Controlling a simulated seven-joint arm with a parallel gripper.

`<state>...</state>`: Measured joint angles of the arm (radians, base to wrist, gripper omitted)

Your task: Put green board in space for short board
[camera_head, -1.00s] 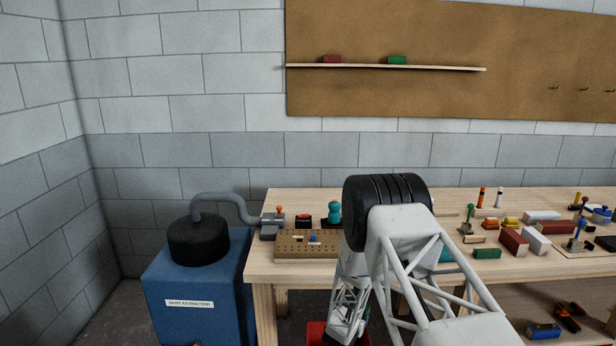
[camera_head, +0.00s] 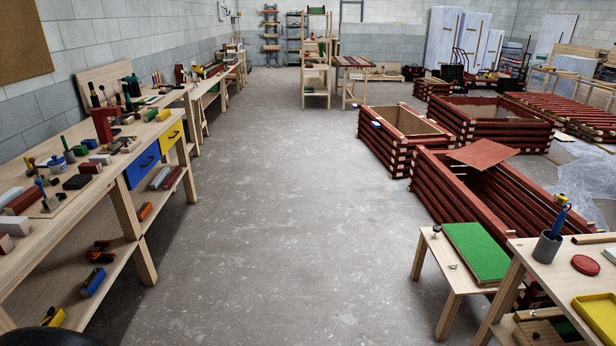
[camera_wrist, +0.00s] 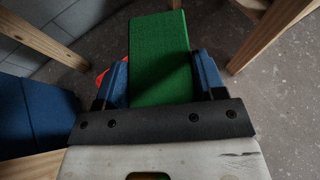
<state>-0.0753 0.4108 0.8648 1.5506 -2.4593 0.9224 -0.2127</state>
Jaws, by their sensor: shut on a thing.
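In the wrist view my gripper (camera_wrist: 161,74) is shut on a green board (camera_wrist: 160,38). The board is flat and long, stands out between the two blue fingers, and reaches toward the top of the picture. My gripper is not seen in the head view. There, a wide green panel (camera_head: 475,250) lies on a low wooden stand at the right. I cannot make out which place is the space for the short board.
In the wrist view, wooden legs (camera_wrist: 262,35) stand close to the board, and a blue box (camera_wrist: 35,115) is at left. In the head view, a cluttered workbench (camera_head: 75,225) runs along the left, stacked red battens (camera_head: 455,190) stand right, and the middle floor is clear.

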